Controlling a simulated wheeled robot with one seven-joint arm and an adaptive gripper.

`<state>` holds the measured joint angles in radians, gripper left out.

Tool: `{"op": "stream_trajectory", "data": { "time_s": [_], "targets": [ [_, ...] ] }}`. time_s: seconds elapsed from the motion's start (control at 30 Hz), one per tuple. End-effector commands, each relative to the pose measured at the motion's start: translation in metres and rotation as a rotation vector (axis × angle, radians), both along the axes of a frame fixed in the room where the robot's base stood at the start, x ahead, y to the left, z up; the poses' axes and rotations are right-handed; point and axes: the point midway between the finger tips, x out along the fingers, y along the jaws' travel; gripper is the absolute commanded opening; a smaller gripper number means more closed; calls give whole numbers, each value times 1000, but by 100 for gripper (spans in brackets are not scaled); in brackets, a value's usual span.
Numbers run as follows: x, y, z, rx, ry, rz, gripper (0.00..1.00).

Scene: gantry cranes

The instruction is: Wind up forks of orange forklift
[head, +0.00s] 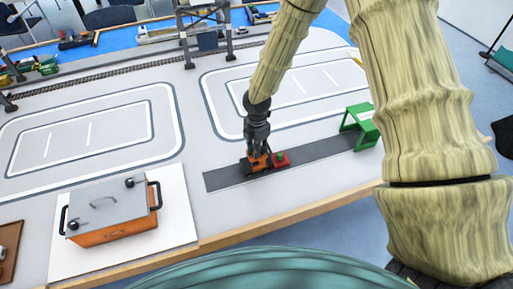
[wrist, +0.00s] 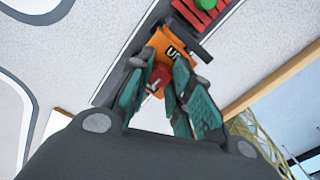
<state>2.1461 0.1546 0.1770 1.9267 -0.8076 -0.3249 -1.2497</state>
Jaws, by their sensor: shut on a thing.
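The orange forklift (head: 251,167) stands on the dark grey strip (head: 222,178), below my gripper (head: 260,150) in the head view. In the wrist view the orange forklift body (wrist: 177,44) carries dark lettering, partly covered. My gripper (wrist: 165,70) reaches down over it, its teal fingers shut around a small red knob (wrist: 157,80) on the forklift. The fingers hide part of the knob. A red load (head: 281,160) with a green piece on top sits at the forklift's front; it also shows in the wrist view (wrist: 194,12). The forks' height cannot be told.
A green stand (head: 360,124) straddles the strip's right end. A grey-lidded orange box (head: 110,205) with black handles sits on a white board at the left. A gantry crane (head: 205,35) stands at the back. The table's front edge (head: 290,215) is close to the forklift.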

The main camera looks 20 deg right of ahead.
Motion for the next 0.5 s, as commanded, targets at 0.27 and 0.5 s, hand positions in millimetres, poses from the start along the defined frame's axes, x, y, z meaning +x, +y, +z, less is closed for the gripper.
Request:
{"op": "stream_trajectory", "data": {
  "time_s": [0.27,0.5],
  "targets": [
    [0,0,0,0,0,-28,0],
    [0,0,-1,-1,0,-153,0]
  ]
}}
